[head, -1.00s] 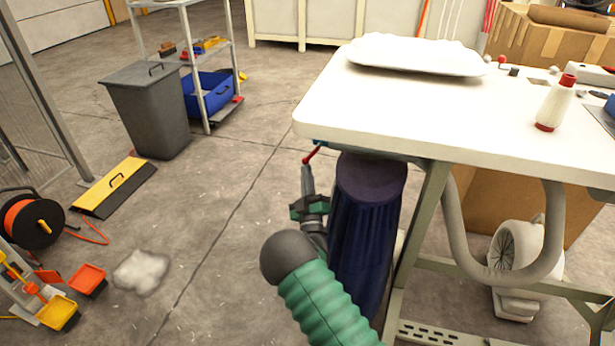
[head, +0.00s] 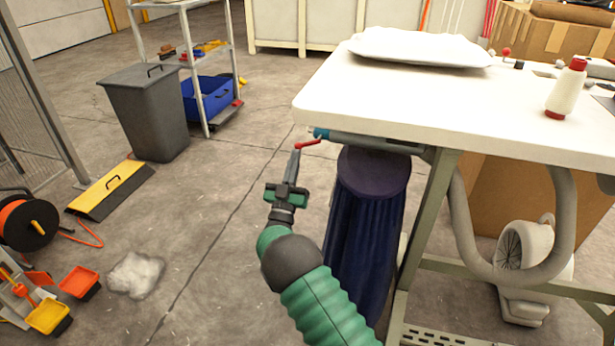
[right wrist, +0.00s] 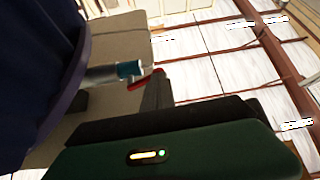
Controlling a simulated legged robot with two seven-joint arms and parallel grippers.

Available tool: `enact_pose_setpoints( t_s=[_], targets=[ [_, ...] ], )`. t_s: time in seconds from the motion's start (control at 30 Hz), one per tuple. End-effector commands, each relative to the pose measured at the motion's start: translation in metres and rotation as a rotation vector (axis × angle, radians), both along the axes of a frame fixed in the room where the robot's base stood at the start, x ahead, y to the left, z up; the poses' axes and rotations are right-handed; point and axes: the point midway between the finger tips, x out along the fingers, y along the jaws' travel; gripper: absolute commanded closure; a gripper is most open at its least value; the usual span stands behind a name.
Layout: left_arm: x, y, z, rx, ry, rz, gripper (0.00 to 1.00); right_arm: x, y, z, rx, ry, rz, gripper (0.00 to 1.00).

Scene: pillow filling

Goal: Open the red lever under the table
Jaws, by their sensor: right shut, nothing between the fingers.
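The red lever (head: 308,143) sits on a teal valve (head: 321,134) under the front left corner of the white table (head: 430,105). It sticks out to the left, past the table edge. My right gripper (head: 295,156) is shut and empty, pointing up, with its fingertips at the lever's outer end. In the right wrist view the lever (right wrist: 146,80) lies against or just beside the fingertips (right wrist: 158,86); I cannot tell whether they touch. The teal valve end (right wrist: 130,69) is next to it. My left gripper is in no view.
A dark blue fabric tube (head: 365,220) hangs under the table, right beside my right arm. A table leg (head: 425,220) and a grey hose (head: 470,240) stand farther right. White filling (head: 135,275) lies on the floor.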

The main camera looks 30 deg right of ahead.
Motion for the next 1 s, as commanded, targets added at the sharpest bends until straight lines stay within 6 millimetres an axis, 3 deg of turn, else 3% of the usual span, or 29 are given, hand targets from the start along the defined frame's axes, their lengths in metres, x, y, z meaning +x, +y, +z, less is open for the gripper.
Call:
enact_pose_setpoints(
  t_s=[0.1,0.37,1.0],
  targets=[
    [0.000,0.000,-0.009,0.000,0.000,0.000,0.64,0.002,0.001,0.004,0.064,-0.078,-0.001,1.00],
    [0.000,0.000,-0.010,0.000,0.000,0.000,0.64,0.004,0.003,0.018,0.171,-0.202,-0.001,1.00],
    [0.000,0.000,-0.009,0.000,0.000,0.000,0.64,0.004,0.003,0.025,0.166,-0.194,-0.001,1.00]
  ],
)
